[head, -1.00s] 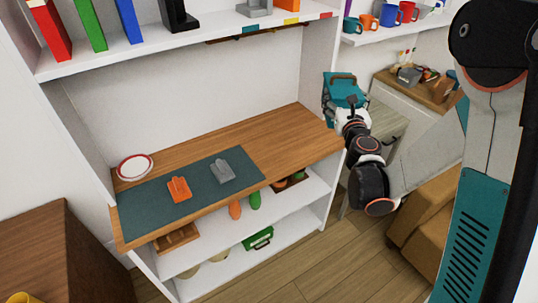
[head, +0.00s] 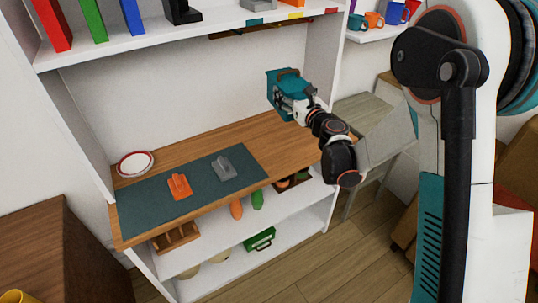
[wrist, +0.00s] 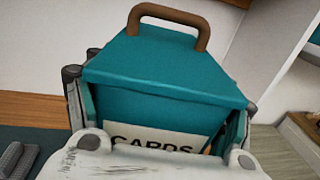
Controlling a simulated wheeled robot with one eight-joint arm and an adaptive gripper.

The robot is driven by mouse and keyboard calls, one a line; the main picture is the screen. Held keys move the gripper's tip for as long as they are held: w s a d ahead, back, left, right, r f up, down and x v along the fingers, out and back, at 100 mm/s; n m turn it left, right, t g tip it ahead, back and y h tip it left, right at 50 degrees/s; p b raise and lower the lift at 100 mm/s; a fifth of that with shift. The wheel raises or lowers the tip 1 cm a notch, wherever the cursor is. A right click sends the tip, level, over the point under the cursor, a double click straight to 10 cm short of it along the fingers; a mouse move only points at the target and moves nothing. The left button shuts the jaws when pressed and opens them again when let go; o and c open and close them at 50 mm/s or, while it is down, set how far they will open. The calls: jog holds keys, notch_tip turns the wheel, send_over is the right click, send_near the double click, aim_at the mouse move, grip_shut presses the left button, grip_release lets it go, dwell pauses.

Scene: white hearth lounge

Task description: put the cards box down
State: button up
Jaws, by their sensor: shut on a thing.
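The cards box (head: 284,84) is teal with a brown handle on top. In the wrist view the cards box (wrist: 165,70) fills the middle and shows a white label reading CARDS. My gripper (head: 298,108) is shut on it and holds it in the air above the right part of the wooden counter (head: 278,140). In the wrist view one finger of my gripper (wrist: 160,135) lies along each side of the box. The box's underside is hidden.
A dark mat (head: 150,212) on the counter's left holds an orange item (head: 179,186) and a grey item (head: 223,168). A red-rimmed plate (head: 135,164) lies behind it. The counter's right part is bare. Shelf uprights (head: 318,75) stand close to the box.

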jog(key=a+f+n+g+y+b, duration=0.1)
jog(key=a+f+n+y, duration=0.1)
jog(key=a, duration=0.4)
jog(key=f+b, duration=0.2)
jog(key=f, duration=0.4)
jog(key=f+b, duration=0.2)
jog(key=f, duration=0.4)
jog(key=w+f+b, duration=0.1)
jog(key=f+b, duration=0.2)
jog(key=f, duration=0.4)
jog(key=shift+a+f, duration=0.1)
jog(key=shift+f, duration=0.15)
jog(key=o, duration=1.1)
jog(key=shift+o, duration=0.3)
jog(key=shift+s, duration=0.1)
